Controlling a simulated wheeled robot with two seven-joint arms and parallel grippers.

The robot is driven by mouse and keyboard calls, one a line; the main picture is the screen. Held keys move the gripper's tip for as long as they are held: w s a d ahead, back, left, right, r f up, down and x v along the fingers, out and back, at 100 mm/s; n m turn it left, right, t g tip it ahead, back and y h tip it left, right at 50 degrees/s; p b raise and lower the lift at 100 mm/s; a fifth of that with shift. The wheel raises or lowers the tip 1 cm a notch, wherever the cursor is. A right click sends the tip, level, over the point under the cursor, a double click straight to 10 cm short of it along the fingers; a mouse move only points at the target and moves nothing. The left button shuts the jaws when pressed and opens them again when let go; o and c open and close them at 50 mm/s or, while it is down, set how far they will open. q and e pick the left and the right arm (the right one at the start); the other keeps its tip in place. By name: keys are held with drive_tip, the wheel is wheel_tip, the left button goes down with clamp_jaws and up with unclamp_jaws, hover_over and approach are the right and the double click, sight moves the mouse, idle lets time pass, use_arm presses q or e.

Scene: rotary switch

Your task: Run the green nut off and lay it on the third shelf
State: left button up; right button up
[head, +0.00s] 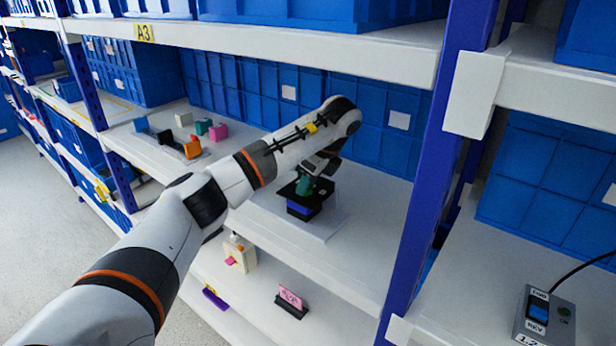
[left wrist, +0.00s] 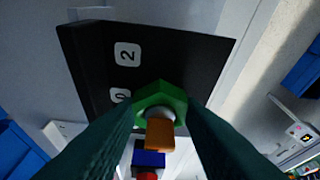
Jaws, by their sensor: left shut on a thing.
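The green nut (left wrist: 160,92) shows between my dark fingertips in the left wrist view, in front of a black plate (left wrist: 190,62) marked 2 and 0. In the head view the green nut (head: 304,186) is small, on a black and blue fixture (head: 304,208) on the middle shelf. My left gripper (head: 308,178) reaches down to it and is shut on the nut; it also shows in the left wrist view (left wrist: 161,104). A grey rounded end and an orange piece (left wrist: 160,134) show by the nut. The right gripper is out of view.
A switch box (head: 546,318) marked FWD and REV, with a blue rocker, stands at the lower right. A pink sign (head: 290,297) stands on the lower shelf. Small coloured blocks (head: 193,148) lie left on the middle shelf. A blue upright (head: 425,190) stands right of the fixture.

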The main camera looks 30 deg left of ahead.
use_arm(q)
drive_tip(key=n+p, duration=0.1)
drive_tip(key=n, duration=0.1)
drive_tip(key=n+g+p, duration=0.1)
drive_tip(key=n+p, duration=0.1)
drive_tip(key=shift+w+a+r+g, duration=0.1)
drive_tip(key=shift+w+r+g, duration=0.05)
drive_tip(key=shift+r+g, duration=0.2)
drive_tip(key=shift+w+f+n+g+h, duration=0.1)
drive_tip(key=shift+n+g+h, duration=0.2)
drive_tip(key=shift+n, duration=0.5)
drive_tip(key=shift+f+n+p, duration=0.1)
drive_tip(key=shift+n+p, duration=0.25)
drive_tip(key=shift+n, duration=0.35)
drive_tip(key=n, duration=0.1)
drive_tip(key=n+g+h, duration=0.1)
drive_tip(key=n, duration=0.1)
drive_tip(key=shift+w+a+f, duration=0.1)
drive_tip(key=shift+w+a, duration=0.05)
drive_tip(key=o, duration=0.4)
drive_tip(key=shift+n, duration=0.3)
drive_tip(key=c, duration=0.4)
drive_tip(key=shift+r+p, duration=2.15)
drive_tip(key=shift+r, duration=0.55)
